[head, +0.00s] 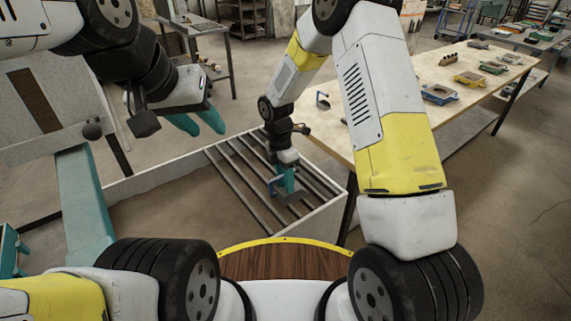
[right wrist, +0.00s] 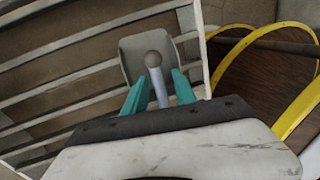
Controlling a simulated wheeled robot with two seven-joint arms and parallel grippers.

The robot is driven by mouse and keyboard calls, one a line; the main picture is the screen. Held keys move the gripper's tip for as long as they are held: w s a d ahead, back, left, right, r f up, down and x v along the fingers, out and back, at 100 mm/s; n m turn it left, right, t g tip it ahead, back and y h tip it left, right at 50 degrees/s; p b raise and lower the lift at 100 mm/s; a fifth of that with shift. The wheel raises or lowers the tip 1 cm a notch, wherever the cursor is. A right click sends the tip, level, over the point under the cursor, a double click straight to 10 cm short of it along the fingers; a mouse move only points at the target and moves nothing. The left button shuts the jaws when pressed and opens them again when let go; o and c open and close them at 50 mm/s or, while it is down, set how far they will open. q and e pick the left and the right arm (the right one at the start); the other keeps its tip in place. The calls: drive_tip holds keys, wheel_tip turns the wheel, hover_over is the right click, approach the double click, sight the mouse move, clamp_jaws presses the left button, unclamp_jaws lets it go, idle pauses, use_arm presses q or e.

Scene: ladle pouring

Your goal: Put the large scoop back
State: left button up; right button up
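In the head view the scoop (head: 289,198) is at the slatted rack, partly hidden by my right gripper (head: 285,183). That gripper points down over the rack. In the right wrist view its teal fingers (right wrist: 158,86) stand on both sides of the handle; whether they press on it cannot be told. I cannot tell whether the scoop touches the slats. My left gripper (head: 199,120) is open and empty, high at the upper left.
A wooden table (head: 397,85) at right holds blue and yellow trays (head: 439,94). A teal beam (head: 82,200) stands at left.

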drive_tip(key=s+d+r+m+t+y, duration=0.1)
drive_tip(key=s+d+r+m, duration=0.15)
drive_tip(key=r, duration=0.55)
drive_tip(key=s+d+r+m+t, duration=0.1)
drive_tip(key=d+r+m, duration=0.25)
drive_tip(key=r, duration=0.45)
drive_tip(key=s+d+r+m+t+y, duration=0.15)
drive_tip(key=r+m, duration=0.25)
drive_tip(key=r, duration=0.5)
drive_tip(key=s+d+r+m+t, duration=0.2)
drive_tip(key=s+d+r+m, duration=0.1)
drive_tip(key=s+m, duration=0.4)
drive_tip(key=s+d+r+m+t, duration=0.2)
drive_tip(key=s+d+r+m, duration=0.1)
drive_tip(key=s+m, duration=0.4)
drive_tip(key=shift+d+r+y, duration=0.25)
drive_tip(key=shift+r+y, duration=0.2)
drive_tip(key=shift+r, duration=0.35)
drive_tip(key=shift+t, duration=0.25)
